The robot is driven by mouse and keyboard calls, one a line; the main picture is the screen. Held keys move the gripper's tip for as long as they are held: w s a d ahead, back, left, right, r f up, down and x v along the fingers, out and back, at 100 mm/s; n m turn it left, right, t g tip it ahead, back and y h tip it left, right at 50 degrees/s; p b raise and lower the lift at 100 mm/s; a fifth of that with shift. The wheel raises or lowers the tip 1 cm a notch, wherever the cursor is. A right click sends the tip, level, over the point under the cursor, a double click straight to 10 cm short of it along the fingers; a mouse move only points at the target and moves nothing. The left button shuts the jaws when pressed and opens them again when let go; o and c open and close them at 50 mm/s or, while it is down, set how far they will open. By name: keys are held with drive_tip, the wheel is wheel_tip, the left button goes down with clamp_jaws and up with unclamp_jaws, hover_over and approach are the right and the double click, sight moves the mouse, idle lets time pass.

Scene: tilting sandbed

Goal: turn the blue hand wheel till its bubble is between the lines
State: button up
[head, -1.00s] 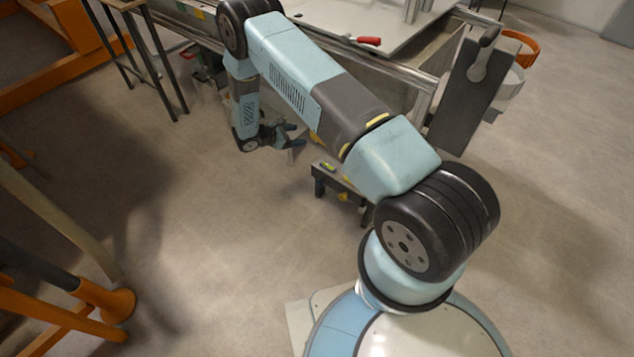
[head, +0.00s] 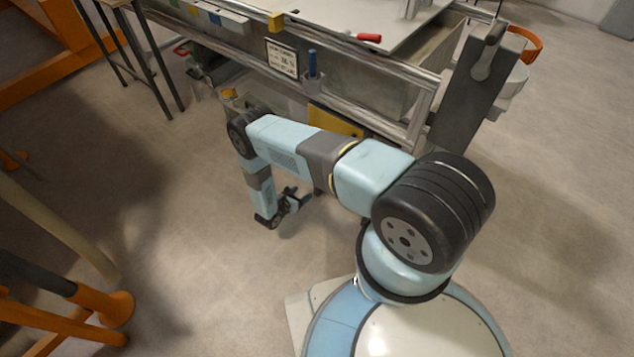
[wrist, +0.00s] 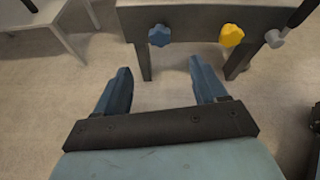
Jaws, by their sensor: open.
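The blue hand wheel (wrist: 159,35) shows in the wrist view, on the front of a dark beam on legs (wrist: 190,18). My gripper (wrist: 160,70) is open and empty, its two dark blue fingers wide apart. The wheel appears beyond the fingertips, between them in the picture, and nothing touches it. In the head view my gripper (head: 297,200) hangs low over the floor in front of the sandbed. The wheel is not visible there, hidden by my arm. The bubble and its lines show in neither current view.
A yellow knob (wrist: 231,35) and a grey knob (wrist: 274,38) sit right of the blue wheel. The sandbed's metal frame (head: 390,70) stands behind my arm, with a yellow panel (head: 335,122) below. Orange framework (head: 100,300) stands at left. Floor left of my gripper is clear.

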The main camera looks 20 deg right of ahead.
drive_tip(key=x, duration=1.3)
drive_tip(key=shift+d+f, duration=0.1)
drive_tip(key=shift+c, duration=0.5)
drive_tip(key=shift+w, duration=0.1)
drive_tip(key=c, duration=0.9)
drive_tip(key=shift+c, duration=0.2)
drive_tip(key=m+t, duration=0.1)
drive_tip(key=m, duration=0.1)
drive_tip(key=m+t+y, duration=0.1)
drive_tip(key=m+t, duration=0.1)
drive_tip(key=m, duration=0.1)
drive_tip(key=m+t, duration=0.1)
drive_tip(key=m, duration=0.1)
drive_tip(key=shift+s+d+f+m+y, duration=0.2)
drive_tip(key=shift+s+m+y, duration=0.1)
drive_tip(key=shift+y, duration=0.1)
drive_tip(key=shift+t, duration=0.3)
